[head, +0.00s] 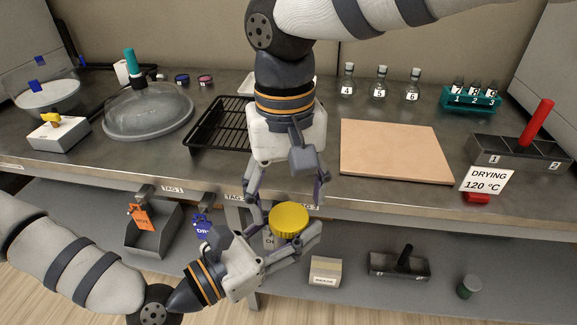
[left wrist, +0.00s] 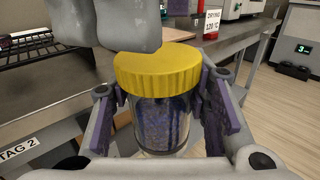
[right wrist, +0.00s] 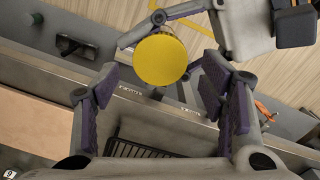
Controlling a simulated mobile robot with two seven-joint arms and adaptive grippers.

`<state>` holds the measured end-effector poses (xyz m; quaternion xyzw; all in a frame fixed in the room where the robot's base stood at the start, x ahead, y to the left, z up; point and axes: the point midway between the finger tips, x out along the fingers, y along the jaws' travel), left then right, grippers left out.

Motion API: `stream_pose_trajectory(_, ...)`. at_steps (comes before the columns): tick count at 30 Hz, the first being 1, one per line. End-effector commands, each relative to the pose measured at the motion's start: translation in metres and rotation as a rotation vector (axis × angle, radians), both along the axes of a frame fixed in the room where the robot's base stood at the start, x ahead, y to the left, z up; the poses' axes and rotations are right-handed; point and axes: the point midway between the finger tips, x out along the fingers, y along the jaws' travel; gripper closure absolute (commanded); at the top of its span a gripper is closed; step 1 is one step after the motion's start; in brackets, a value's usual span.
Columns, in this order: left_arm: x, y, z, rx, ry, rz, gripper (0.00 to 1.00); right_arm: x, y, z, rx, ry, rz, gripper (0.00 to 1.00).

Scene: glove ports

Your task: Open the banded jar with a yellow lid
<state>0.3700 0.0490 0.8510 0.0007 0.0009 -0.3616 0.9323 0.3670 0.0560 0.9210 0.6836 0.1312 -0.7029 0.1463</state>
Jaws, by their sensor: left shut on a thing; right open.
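The jar's yellow lid (head: 288,220) sits on top of the jar, in front of the bench edge. In the left wrist view the clear jar body (left wrist: 162,122) stands upright, with bluish contents or reflections under the ribbed lid (left wrist: 158,72). My left gripper (head: 284,236) is shut on the jar body, its purple pads on either side. My right gripper (head: 290,196) points down from above, open and empty. In the right wrist view the lid (right wrist: 160,60) shows between and beyond its open fingers, apparently untouched.
A black rack (head: 215,125) and a tan board (head: 395,150) lie on the bench behind. A DRYING sign (head: 487,180) is at the right edge. A lower shelf holds a grey scoop bin (head: 153,235), a small box (head: 324,270) and a black-handled tray (head: 399,265).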

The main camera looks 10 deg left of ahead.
Motion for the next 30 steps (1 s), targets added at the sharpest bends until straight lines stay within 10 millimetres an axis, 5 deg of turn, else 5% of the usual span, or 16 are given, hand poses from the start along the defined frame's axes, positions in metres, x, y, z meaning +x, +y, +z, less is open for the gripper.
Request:
stream_pose_trajectory(6,0.000,0.000,0.001,-0.001,-0.002,0.000,1.00,-0.001,-0.001,-0.026,0.000,0.000,-0.001,0.35)
stream_pose_trajectory(14,0.000,0.000,0.001,-0.001,-0.002,0.000,1.00,-0.001,-0.001,-0.028,0.000,0.000,-0.002,0.35)
stream_pose_trajectory(21,0.000,0.000,0.001,-0.001,-0.002,0.000,1.00,-0.001,-0.001,-0.028,0.000,0.000,-0.002,0.85)
stream_pose_trajectory(25,0.000,0.000,0.001,-0.001,-0.002,0.000,1.00,-0.001,-0.001,-0.028,0.001,0.000,0.049,0.85)
stream_pose_trajectory(30,0.000,0.000,0.001,-0.001,-0.001,0.001,1.00,0.000,-0.002,-0.028,0.006,0.008,0.388,0.84)
